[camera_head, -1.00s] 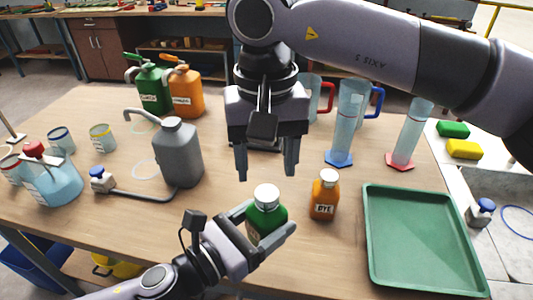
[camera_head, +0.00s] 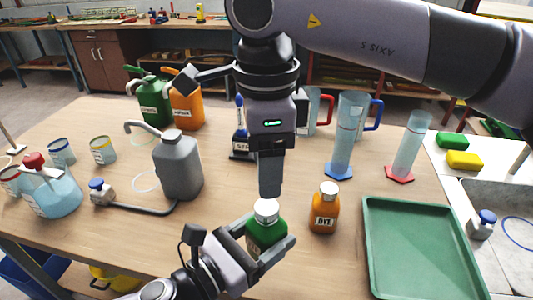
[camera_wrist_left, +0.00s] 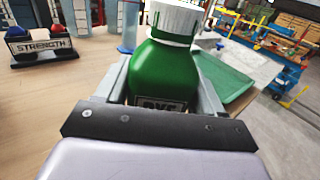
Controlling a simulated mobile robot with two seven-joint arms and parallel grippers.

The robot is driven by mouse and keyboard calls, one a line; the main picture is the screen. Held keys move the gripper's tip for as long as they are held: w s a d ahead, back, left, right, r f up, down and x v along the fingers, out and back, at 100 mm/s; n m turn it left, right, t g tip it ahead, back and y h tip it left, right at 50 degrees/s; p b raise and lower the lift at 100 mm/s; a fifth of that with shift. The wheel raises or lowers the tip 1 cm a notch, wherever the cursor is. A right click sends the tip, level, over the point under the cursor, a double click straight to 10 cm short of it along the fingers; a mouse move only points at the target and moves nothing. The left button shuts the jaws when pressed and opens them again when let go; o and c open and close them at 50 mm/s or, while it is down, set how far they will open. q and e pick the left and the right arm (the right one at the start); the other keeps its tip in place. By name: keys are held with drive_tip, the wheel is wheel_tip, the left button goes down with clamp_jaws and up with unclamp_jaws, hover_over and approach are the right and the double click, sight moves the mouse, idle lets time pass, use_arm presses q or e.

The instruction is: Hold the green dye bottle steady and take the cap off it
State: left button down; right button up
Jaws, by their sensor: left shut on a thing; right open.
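The green dye bottle (camera_head: 265,238) stands upright with its white cap (camera_head: 266,210) on, near the front of the table in the head view. My left gripper (camera_head: 268,250) is shut on the bottle's body, one finger on each side. The left wrist view shows the green bottle (camera_wrist_left: 162,72) close up between the fingers, with the white cap (camera_wrist_left: 177,18) at the top edge. My right gripper (camera_head: 270,192) points down just above the cap, seen edge-on, so the gap between its fingers is hidden. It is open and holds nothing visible.
An orange dye bottle (camera_head: 324,208) stands just right of the green one. A green tray (camera_head: 420,284) lies at the right. A grey can (camera_head: 178,160) stands to the left, and measuring cylinders (camera_head: 345,138) stand behind. Bare table lies between the can and the green bottle.

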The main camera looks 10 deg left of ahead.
sight(266, 206)
drive_tip(key=m, duration=0.5)
drive_tip(key=shift+r, duration=0.35)
drive_tip(key=m, duration=0.3)
drive_tip(key=shift+s+r, duration=0.1)
drive_tip(key=shift+f, duration=3.95)
drive_tip(key=shift+c, duration=0.2)
clamp_jaws()
drive_tip(key=shift+n, duration=0.3)
drive_tip(key=shift+r, duration=0.25)
drive_tip(key=shift+r, duration=0.9)
